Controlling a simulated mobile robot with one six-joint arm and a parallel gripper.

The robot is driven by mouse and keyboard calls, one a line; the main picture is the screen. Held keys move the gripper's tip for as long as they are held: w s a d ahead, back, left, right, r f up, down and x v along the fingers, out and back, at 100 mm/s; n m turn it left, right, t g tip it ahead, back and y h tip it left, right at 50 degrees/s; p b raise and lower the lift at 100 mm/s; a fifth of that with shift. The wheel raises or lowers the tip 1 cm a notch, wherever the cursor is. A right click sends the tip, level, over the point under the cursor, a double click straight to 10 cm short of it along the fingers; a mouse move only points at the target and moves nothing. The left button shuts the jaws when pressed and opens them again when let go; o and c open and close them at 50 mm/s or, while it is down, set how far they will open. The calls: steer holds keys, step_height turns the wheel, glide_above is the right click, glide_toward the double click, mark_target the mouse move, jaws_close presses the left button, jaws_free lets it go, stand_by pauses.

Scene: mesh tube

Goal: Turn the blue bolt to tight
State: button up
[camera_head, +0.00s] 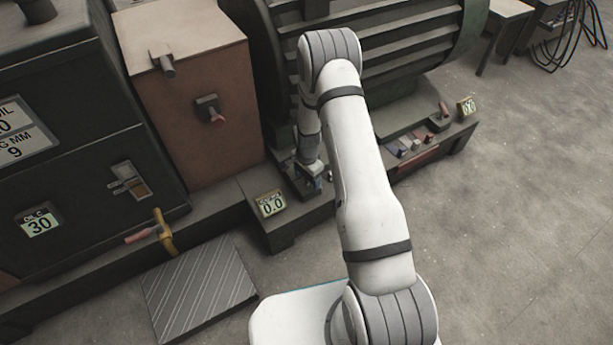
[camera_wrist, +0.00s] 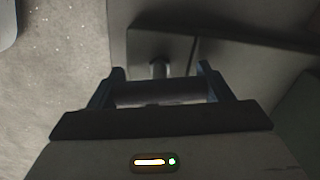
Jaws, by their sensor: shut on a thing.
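My gripper (camera_head: 310,182) reaches down to the motor's base, beside its near left foot, in the head view. In the wrist view my gripper (camera_wrist: 162,88) has a finger at each end of a dark, bar-like bolt head (camera_wrist: 160,93) and is shut on it. A short round shank (camera_wrist: 158,69) shows beyond the bar, against a grey block. The wrist view is too dim to confirm that the bolt is blue. In the head view my gripper hides most of it. A small display (camera_head: 271,204) just left of my gripper reads 0.0.
The large ribbed motor (camera_head: 415,35) stands close behind my arm. A brown cabinet (camera_head: 185,75) and a dark cabinet (camera_head: 75,110) stand left.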

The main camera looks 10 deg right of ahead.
steer(key=m, duration=0.4)
steer(key=shift+m, duration=0.3)
steer(key=shift+m+p, duration=0.45)
steer(key=shift+m, duration=1.45)
steer(key=o, duration=1)
steer(key=shift+r, duration=0.1)
step_height(320, 180, up, 8)
steer(key=p, duration=0.2)
steer(key=shift+f+p, duration=0.25)
steer(key=shift+p, duration=0.15)
